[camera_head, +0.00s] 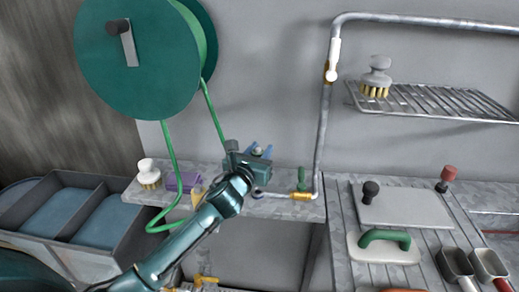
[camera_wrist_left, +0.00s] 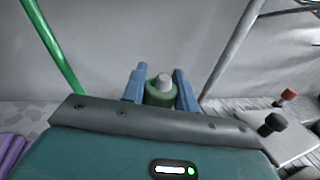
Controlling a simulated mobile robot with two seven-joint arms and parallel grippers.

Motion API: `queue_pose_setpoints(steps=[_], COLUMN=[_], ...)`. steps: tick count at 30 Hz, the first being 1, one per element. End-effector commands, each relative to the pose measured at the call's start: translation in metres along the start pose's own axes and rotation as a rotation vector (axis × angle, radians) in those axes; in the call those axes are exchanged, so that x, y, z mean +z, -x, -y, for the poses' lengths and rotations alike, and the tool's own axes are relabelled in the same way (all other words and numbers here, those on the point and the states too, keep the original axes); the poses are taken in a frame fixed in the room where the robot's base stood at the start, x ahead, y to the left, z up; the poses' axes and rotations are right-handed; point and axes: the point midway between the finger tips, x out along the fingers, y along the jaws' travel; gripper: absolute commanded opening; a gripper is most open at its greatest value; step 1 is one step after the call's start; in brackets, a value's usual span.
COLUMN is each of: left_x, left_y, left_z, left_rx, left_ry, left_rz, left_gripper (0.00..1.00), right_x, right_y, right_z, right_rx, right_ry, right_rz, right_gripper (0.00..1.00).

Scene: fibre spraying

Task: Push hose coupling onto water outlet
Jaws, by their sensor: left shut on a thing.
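My left gripper (camera_head: 262,151) is raised above the narrow wall shelf. In the left wrist view its blue fingers (camera_wrist_left: 160,86) are shut on a green cylindrical piece with a grey end (camera_wrist_left: 165,80), which looks like the hose coupling. It stands up between the fingers, and its lower part is hidden by the gripper body. The water outlet appears to be the brass fitting (camera_head: 302,196) with a green handle (camera_head: 301,180), low on the wall pipe. It is below and right of my left gripper, apart from it. My right gripper is not in view.
A teal hose reel (camera_head: 137,60) hangs at upper left, its green hose (camera_head: 168,150) looping down. A brush (camera_head: 148,174) and purple block (camera_head: 184,181) sit on the shelf's left. The grey pipe (camera_head: 321,130) rises right of the gripper. A tool-covered table (camera_head: 440,215) stands right.

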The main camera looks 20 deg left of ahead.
Motion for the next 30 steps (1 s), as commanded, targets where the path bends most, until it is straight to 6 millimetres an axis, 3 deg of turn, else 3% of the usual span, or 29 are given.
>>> queue_pose_setpoints(steps=[1,18,30], left_x=[0.004,-0.051,-0.058], left_y=[0.0,0.0,0.0], left_z=[-0.001,0.0,0.0], left_rx=[0.0,0.001,0.0], left_ry=[-0.004,-0.001,-0.001], left_rz=[0.0,0.0,0.0], left_gripper=[0.05,0.05,0.05], right_x=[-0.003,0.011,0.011], right_y=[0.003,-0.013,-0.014], right_z=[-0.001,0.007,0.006], right_rx=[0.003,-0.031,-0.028], right_ry=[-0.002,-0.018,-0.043], right_rz=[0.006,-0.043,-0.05], right_gripper=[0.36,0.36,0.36])
